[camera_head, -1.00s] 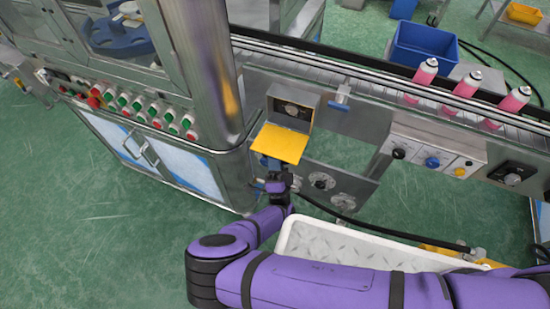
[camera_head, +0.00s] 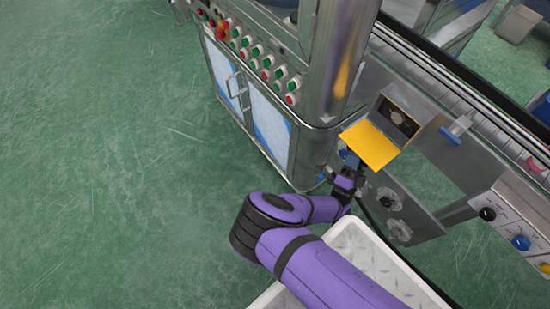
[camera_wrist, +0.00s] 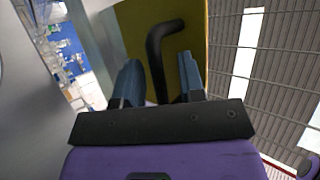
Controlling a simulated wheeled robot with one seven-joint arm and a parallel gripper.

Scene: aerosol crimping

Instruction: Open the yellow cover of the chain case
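The yellow cover (camera_head: 369,145) of the chain case (camera_head: 398,115) is swung out and down, and the case's dark front with a round part shows above it. My gripper (camera_head: 350,162) is just below the cover, partly hidden by it. In the wrist view, the cover's yellow face (camera_wrist: 190,25) fills the upper middle. A bent black handle (camera_wrist: 157,60) on it reaches down between the two blue fingers of my gripper (camera_wrist: 160,78). The fingers stand apart, with gaps visible on both sides of the handle.
A shiny steel column (camera_head: 342,60) and a cabinet with red and green buttons (camera_head: 265,62) stand left of the case. The conveyor (camera_head: 470,95) runs to the right, with a knob panel (camera_head: 518,230) below. Open green floor lies at left.

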